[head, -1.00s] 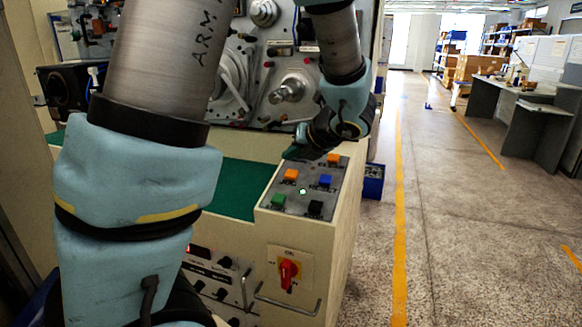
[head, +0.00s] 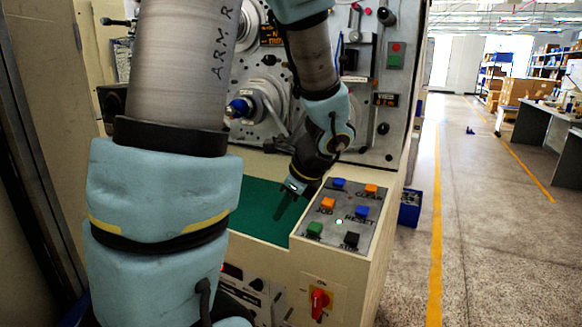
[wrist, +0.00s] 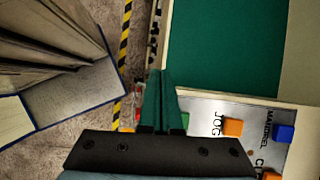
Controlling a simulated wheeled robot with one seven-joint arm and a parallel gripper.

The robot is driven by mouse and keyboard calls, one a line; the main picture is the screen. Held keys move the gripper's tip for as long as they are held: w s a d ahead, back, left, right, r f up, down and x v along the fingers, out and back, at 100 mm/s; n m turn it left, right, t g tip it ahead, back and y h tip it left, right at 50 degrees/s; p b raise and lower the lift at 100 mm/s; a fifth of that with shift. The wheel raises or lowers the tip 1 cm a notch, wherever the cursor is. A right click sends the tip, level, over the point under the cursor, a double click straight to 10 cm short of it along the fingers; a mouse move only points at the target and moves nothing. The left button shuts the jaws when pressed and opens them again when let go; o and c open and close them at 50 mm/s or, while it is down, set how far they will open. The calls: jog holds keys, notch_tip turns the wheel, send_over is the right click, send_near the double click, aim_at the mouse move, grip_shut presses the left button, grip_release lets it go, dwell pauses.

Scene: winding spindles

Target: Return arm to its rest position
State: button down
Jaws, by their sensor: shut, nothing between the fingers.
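My arm reaches across the head view from the upper left, with blue padded covers on its links. My gripper (head: 281,205) is shut and empty, its fingers pointing down over the green work surface (head: 258,216), just left of the button panel (head: 331,227). In the wrist view the two fingers of my gripper (wrist: 161,82) lie together, with the green surface (wrist: 225,45) to their right. The panel carries orange, blue, green and black buttons, and the orange JOG button (wrist: 233,127) shows right of the fingers.
The winding machine (head: 262,105) with its spindle stands behind the arm. A red rotary switch (head: 319,300) is on the console front. A blue bin (head: 410,207) stands on the floor right of the machine. The aisle with a yellow line (head: 436,230) is clear.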

jog(key=s+a+f+n+g+h, duration=0.1)
jog(key=s+a+n+h, duration=0.1)
jog(key=n, duration=0.9)
jog(key=s+a+f+n+g+h, duration=0.1)
jog(key=s+a+n+h, duration=0.1)
jog(key=n, duration=0.8)
jog(key=shift+s+a+n+h, duration=0.35)
jog(key=shift+s+a, duration=0.45)
jog(key=shift+s, duration=0.3)
jog(key=shift+f, duration=0.1)
